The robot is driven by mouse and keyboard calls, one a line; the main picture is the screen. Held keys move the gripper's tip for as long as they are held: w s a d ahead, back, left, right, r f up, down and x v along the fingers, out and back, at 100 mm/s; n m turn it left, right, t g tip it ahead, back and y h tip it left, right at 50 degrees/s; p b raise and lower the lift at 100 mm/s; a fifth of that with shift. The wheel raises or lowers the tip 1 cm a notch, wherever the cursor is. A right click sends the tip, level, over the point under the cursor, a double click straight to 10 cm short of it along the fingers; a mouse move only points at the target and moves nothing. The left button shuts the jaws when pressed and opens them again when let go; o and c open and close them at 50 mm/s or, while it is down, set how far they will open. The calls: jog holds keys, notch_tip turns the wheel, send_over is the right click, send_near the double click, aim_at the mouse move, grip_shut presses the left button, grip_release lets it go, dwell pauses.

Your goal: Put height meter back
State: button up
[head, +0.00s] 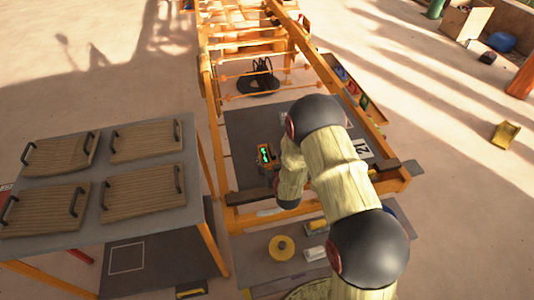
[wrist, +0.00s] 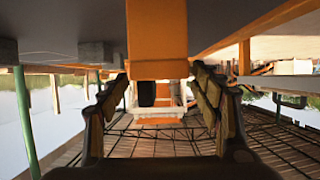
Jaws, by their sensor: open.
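A small dark orange-edged device with a lit green display (head: 265,154), which looks like the height meter, stands on the grey worktop (head: 245,130) inside the orange frame, just left of my arm's end. My gripper (wrist: 160,85) is open in the wrist view, one finger at each side. An orange block-like body (wrist: 156,30) fills the gap between and above the fingertips, with a white-and-orange part with a black patch (wrist: 147,94) below it. I cannot tell whether this is the same device or whether the fingers touch it. In the head view my arm hides most of the gripper.
A grey table (head: 110,175) with several wooden handled boards stands at left. The orange frame (head: 395,180) runs around the worktop. A yellow round piece (head: 281,248) lies on the lower shelf. A black coiled item (head: 260,80) sits farther back.

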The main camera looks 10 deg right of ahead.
jog(key=shift+g, duration=0.4)
jog(key=s+r, duration=0.1)
jog(key=r, duration=0.4)
jog(key=s+r, duration=0.1)
jog(key=r, duration=0.1)
jog(key=shift+s+r+p, duration=0.15)
jog(key=shift+s+p, duration=0.15)
jog(key=shift+p, duration=0.05)
jog(key=s+r+g, duration=0.2)
jog(key=s+r, duration=0.2)
jog(key=r, duration=0.5)
jog(key=s+r+g, duration=0.1)
jog(key=s+r, duration=0.3)
jog(key=r, duration=0.5)
jog(key=s+r+g, duration=0.1)
jog(key=s+r, duration=0.3)
jog(key=s, duration=0.5)
jog(key=s+r+g, duration=0.1)
jog(key=s+r, duration=0.2)
jog(key=s, duration=0.7)
jog(key=s+r+g, duration=0.2)
jog(key=s+r, duration=0.2)
jog(key=s, duration=0.5)
jog(key=shift+s+r, duration=0.3)
